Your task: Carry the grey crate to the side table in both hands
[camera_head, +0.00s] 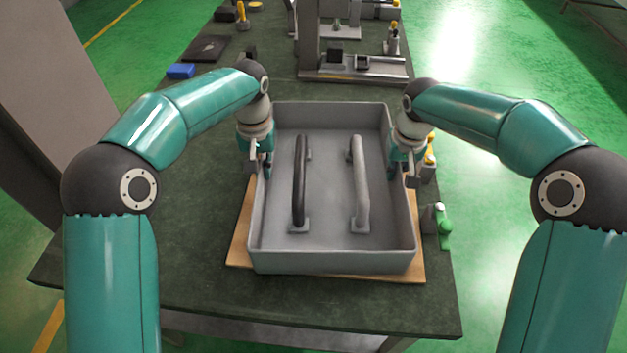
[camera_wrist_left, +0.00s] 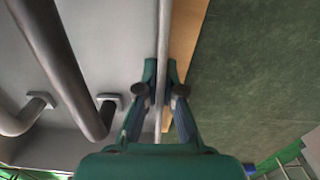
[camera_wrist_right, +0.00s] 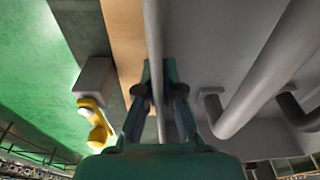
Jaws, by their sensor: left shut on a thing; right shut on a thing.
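The grey crate (camera_head: 330,262) sits over a wooden board (camera_head: 240,245) on the dark green table; I cannot tell whether it touches the board. Inside it lie a dark curved bar (camera_head: 299,185) and a light grey curved bar (camera_head: 360,185), both with end flanges. My left gripper (camera_head: 262,170) is shut on the crate's left wall; the left wrist view shows the rim (camera_wrist_left: 162,60) between its fingers (camera_wrist_left: 163,88). My right gripper (camera_head: 403,172) is shut on the right wall; the right wrist view shows the rim (camera_wrist_right: 155,50) between its fingers (camera_wrist_right: 158,88).
A grey fixture (camera_head: 350,72) stands behind the crate. A blue block (camera_head: 181,71) and a dark plate (camera_head: 205,48) lie at the back left. A green-and-grey item (camera_head: 442,222) and a yellow-topped item (camera_head: 430,158) stand right of the crate. The table's front left is bare.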

